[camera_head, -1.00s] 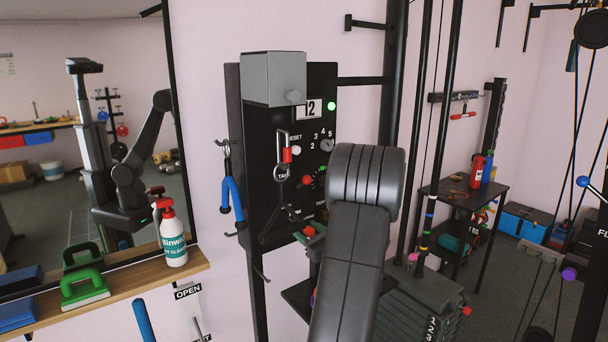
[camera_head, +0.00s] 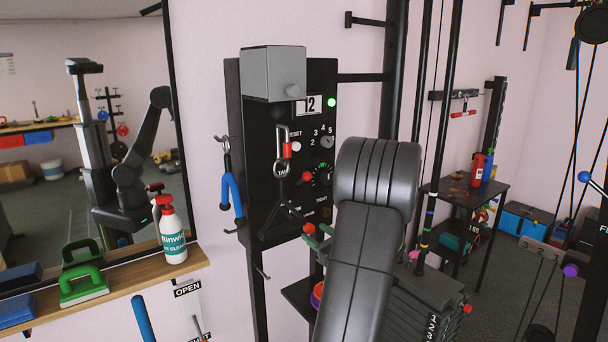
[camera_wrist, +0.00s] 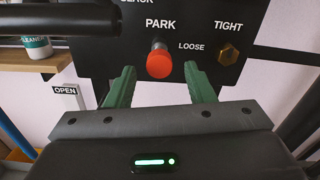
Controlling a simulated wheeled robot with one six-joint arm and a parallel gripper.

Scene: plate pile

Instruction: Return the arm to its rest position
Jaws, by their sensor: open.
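My gripper (camera_wrist: 160,80) is open in the wrist view, with its two green fingers apart. A red knob (camera_wrist: 159,63) under the word PARK shows between and just beyond the fingertips; I cannot tell whether they touch it. The knob sits on a black wall panel (camera_wrist: 100,40). In the head view my arm (camera_head: 365,250) rises in front of the lower right of the panel (camera_head: 255,150) and hides most of the gripper. Only a green part of the gripper shows beside the arm, near a red knob (camera_head: 309,228).
A brass hex knob (camera_wrist: 229,54) sits right of the red one. A grey box (camera_head: 272,75) juts from the panel top, and a carabiner (camera_head: 282,145) hangs below it. A wooden shelf (camera_head: 130,285) with a spray bottle (camera_head: 172,235) is left. A weight stack (camera_head: 425,295) stands right.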

